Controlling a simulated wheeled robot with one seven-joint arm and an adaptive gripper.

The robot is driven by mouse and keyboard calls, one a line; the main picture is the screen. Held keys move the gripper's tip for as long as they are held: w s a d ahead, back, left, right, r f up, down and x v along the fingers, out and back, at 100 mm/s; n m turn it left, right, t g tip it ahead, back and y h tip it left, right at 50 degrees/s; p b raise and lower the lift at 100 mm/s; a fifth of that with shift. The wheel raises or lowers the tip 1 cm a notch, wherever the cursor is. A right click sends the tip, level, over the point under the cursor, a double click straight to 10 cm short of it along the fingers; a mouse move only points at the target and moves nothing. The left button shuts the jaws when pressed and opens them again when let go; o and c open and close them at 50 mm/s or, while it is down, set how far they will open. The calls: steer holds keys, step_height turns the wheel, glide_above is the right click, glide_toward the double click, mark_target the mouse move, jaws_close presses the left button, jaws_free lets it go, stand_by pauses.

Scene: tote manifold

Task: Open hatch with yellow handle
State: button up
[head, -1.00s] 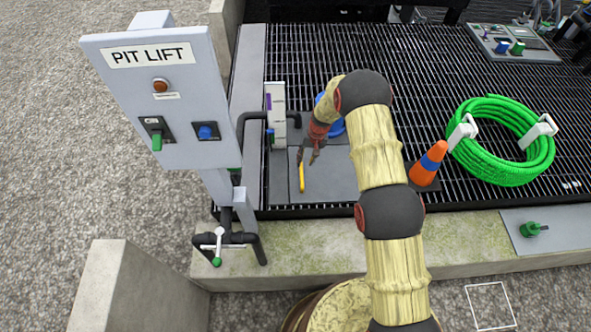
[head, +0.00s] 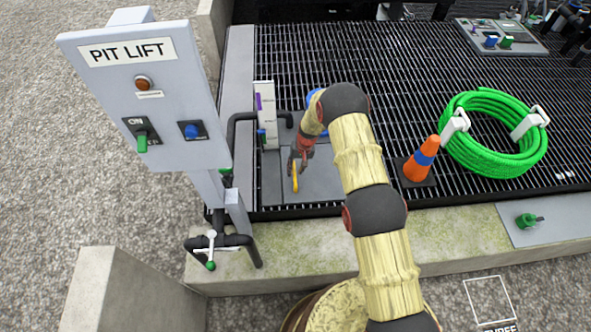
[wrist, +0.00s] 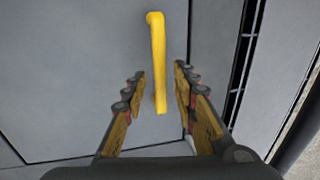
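The yellow handle (head: 295,181) stands on a flat grey hatch panel (head: 325,183) set in the dark grating. In the wrist view the yellow handle (wrist: 157,50) is a bent bar, and its near end lies between my fingers. My gripper (head: 297,165) is just above the handle in the head view and partly overlaps it. In the wrist view my gripper (wrist: 160,78) is open, with one finger on each side of the bar and a visible gap to both. The hatch (wrist: 80,70) lies flat, with a seam along its edge.
The PIT LIFT panel (head: 145,95) stands at the left, with dark pipes beside it. A white labelled post (head: 265,110) stands behind the hatch. An orange cone (head: 421,158) and a green hose coil (head: 495,165) are to the right. A concrete curb (head: 285,240) runs in front.

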steer(key=shift+c, duration=1.2)
steer(key=c, duration=0.4)
jaws_close()
